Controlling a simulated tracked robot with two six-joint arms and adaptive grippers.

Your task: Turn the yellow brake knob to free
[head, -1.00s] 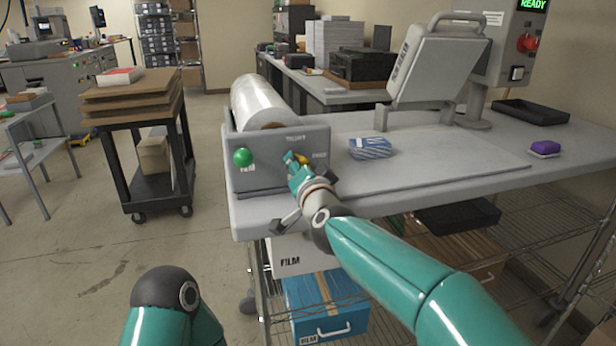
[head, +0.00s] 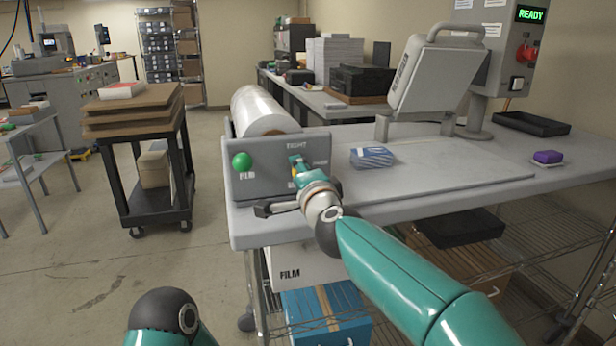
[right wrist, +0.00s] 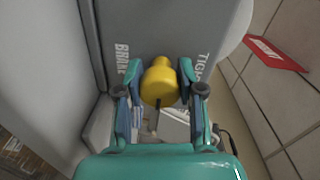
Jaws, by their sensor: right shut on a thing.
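The yellow brake knob (right wrist: 159,84) sits on the grey face of the film unit, between the words BRAKE and TIGHT in the right wrist view. My right gripper (right wrist: 160,93) is shut on it, one finger on each side. A narrower lobe of the knob points to the top of that view. In the head view my right gripper (head: 298,166) is at the grey panel (head: 262,180) and mostly hides the knob. The word on the panel's right is partly covered. My left gripper is out of view; only part of my left arm shows.
A green knob (head: 241,161) marked FILM is left on the same panel, below a white film roll (head: 262,110). A blue-and-white pack (head: 372,157) and a tilted press (head: 440,75) stand on the bench (head: 450,165). A black cart (head: 150,200) stands left.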

